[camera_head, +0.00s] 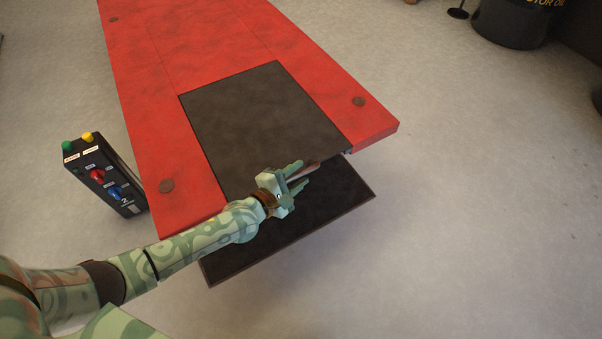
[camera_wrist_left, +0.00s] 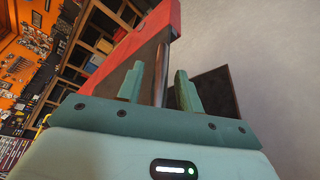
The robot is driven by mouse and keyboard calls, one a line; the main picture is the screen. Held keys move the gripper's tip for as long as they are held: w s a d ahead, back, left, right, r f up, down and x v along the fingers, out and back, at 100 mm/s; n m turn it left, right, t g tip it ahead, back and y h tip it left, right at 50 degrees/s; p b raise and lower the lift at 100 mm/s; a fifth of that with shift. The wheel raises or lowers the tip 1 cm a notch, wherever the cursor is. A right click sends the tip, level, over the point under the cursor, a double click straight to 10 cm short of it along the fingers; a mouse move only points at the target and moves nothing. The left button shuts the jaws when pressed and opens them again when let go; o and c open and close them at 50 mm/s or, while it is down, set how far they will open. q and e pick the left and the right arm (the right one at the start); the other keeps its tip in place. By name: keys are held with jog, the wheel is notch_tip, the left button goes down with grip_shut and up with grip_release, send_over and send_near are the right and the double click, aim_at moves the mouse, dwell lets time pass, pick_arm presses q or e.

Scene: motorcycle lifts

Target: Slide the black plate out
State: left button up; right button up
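The black plate (camera_head: 255,110) lies in the end of the red lift table (camera_head: 150,70), about level with its top. In the left wrist view the plate (camera_wrist_left: 146,58) is a dark surface beside the red edge. My left gripper (camera_head: 300,178) is at the plate's near edge, fingers pointing along that edge. In the left wrist view its two fingers (camera_wrist_left: 160,85) stand apart. A thin metal bar (camera_wrist_left: 161,72) runs between them, with gaps showing on both sides; I cannot tell whether it touches either finger. My right gripper is out of view.
A second dark panel (camera_head: 345,200) with a brownish rim sits lower, below the table's end and under my left forearm. A control box (camera_head: 105,175) with coloured knobs stands left of the table. A dark drum (camera_head: 512,25) stands far right.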

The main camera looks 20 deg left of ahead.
pick_arm(q)
jog(key=shift+w+d+f, duration=0.1)
jog(key=shift+w+d, duration=0.05)
jog(key=shift+w, duration=0.35)
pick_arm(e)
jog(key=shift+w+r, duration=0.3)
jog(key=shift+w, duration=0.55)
pick_arm(q)
grip_shut()
jog(key=shift+s+d, duration=0.1)
